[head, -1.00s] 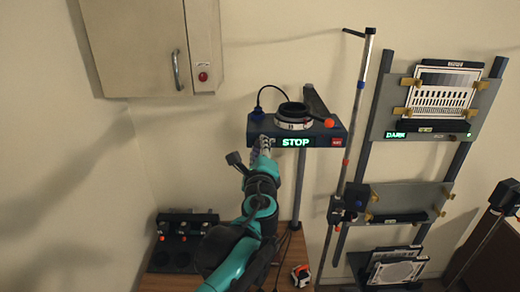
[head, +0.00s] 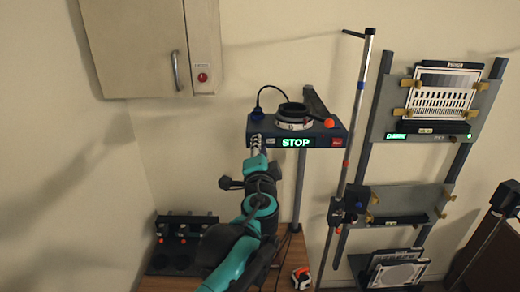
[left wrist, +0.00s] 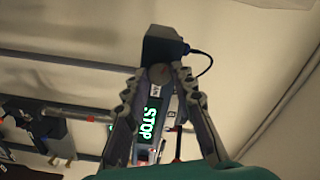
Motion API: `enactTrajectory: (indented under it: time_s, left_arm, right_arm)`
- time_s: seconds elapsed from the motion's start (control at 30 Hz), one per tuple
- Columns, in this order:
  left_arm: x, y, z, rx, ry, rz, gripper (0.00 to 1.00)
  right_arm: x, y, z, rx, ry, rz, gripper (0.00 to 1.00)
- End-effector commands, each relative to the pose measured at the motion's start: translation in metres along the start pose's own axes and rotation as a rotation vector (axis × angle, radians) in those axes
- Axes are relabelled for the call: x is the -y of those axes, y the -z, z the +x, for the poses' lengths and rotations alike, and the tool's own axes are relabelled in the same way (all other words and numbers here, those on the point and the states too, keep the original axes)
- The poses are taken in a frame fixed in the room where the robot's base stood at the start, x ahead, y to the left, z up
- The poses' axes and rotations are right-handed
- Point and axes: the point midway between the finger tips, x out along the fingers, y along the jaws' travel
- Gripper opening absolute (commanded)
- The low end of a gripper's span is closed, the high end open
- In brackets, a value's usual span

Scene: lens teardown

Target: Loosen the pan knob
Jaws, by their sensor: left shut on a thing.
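The dark platform (head: 345,135) with a lit STOP display (head: 296,142) stands on a post, and a black lens ring (head: 292,115) sits on top. My left gripper (head: 255,142) is at the platform's left end, below a blue cable plug (head: 257,114). In the left wrist view, my left gripper (left wrist: 158,82) has its fingertips closed on a small round grey knob (left wrist: 159,75), which appears to be the pan knob. The knob is under a dark box (left wrist: 163,45) and is hidden by the fingers in the head view. My right gripper is not in view.
A vertical pole (head: 357,130) stands right of the platform. Beyond it a rack (head: 388,115) holds a chart plate (head: 442,92). A wall cabinet (head: 130,45) hangs upper left. A dark rack (head: 187,222) and a small red-white item (head: 301,277) are on the wooden bench below.

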Motion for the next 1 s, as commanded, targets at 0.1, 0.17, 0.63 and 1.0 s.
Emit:
enactTrajectory:
  time_s: [0.1,0.17,0.63,1.0]
  left_arm:
    - [0.0002,-0.0006,0.0002,0.001,0.001,-0.101,0.0]
    - [0.0003,-0.0006,0.0002,0.001,0.001,-0.148,0.0]
    - [0.0003,-0.0006,0.0001,0.001,0.0,-0.385,0.0]
    - [0.0001,-0.0006,0.0,0.001,0.0,-0.416,0.0]
  right_arm:
    - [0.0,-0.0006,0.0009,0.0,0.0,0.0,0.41]
    - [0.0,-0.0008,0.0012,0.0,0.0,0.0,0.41]
    - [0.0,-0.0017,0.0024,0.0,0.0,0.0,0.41]
    - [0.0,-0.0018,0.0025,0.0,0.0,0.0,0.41]
